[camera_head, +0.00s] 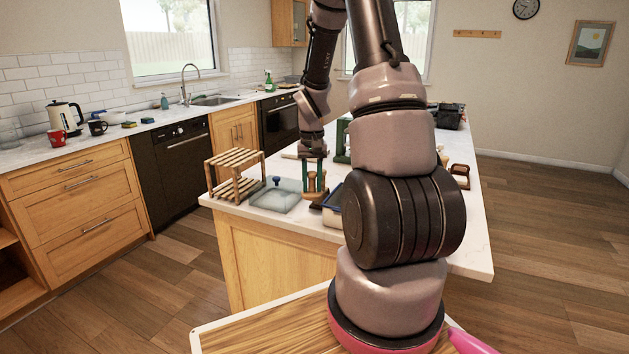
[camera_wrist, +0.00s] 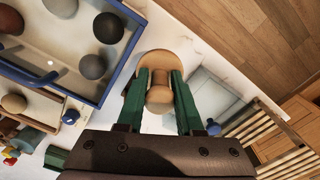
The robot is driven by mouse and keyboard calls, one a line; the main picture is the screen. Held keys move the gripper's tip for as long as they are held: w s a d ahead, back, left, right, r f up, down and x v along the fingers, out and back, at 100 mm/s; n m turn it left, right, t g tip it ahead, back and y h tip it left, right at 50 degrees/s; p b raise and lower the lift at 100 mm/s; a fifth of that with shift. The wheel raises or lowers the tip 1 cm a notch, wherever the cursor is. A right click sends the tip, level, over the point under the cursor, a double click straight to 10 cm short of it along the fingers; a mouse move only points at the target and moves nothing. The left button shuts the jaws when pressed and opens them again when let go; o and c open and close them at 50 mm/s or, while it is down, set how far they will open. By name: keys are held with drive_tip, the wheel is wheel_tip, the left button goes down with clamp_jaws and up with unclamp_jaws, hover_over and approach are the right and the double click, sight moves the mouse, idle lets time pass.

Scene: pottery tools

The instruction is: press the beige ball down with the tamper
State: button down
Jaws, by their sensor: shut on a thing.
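My gripper (camera_wrist: 160,92) has green fingers and is shut on the wooden tamper (camera_wrist: 158,102), whose round handle sits between them. The tamper's wider disc (camera_wrist: 152,62) shows beyond the fingertips, over the white worktop. In the head view, my gripper (camera_head: 315,180) holds the tamper at the near left part of the island. A blue-rimmed tray (camera_wrist: 131,46) lies to the left in the wrist view, with several balls in it. The palest, beige ball (camera_wrist: 61,6) is cut off by the top edge. The tamper is beside the tray, apart from this ball. My arm hides most of the tray in the head view.
A clear lid (camera_head: 272,200) with a blue knob and a slatted wooden rack (camera_head: 235,172) stand left of my gripper. A green stand (camera_head: 342,142) rises behind. Dark grey (camera_wrist: 93,66) and brown balls share the tray. The island's edge is close.

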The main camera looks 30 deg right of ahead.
sight(311, 172)
drive_tip(key=shift+a+f, duration=0.1)
drive_tip(key=shift+f, duration=2.85)
drive_tip(key=shift+f, duration=0.3)
drive_tip(key=shift+c, duration=2.4)
unclamp_jaws()
wheel_tip(311, 172, up, 11)
drive_tip(key=shift+r, duration=0.1)
